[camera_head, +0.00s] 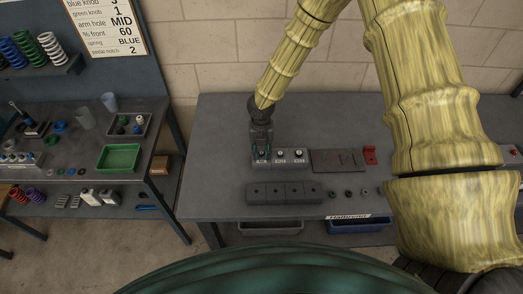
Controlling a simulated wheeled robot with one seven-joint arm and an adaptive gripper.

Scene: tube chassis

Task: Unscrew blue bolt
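My gripper (261,150) points down over the leftmost of three small pale blocks on the grey workbench (220,165). Small green parts show at its tips, on either side of the block's top. The gripper hides most of this leftmost block (261,160). Whether its fingers are closed on anything is too small to tell. The middle block (280,158) and the right block (299,158) each have a small dark-and-light knob on top. I cannot make out a blue bolt; it may be hidden by the gripper.
A dark grey segmented block (285,193) lies in front of the pale blocks. A dark flat plate (338,160) and a red bracket (370,155) are to the right. Several small round parts (349,193) lie nearer. A green tray (119,158) sits on the left bench.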

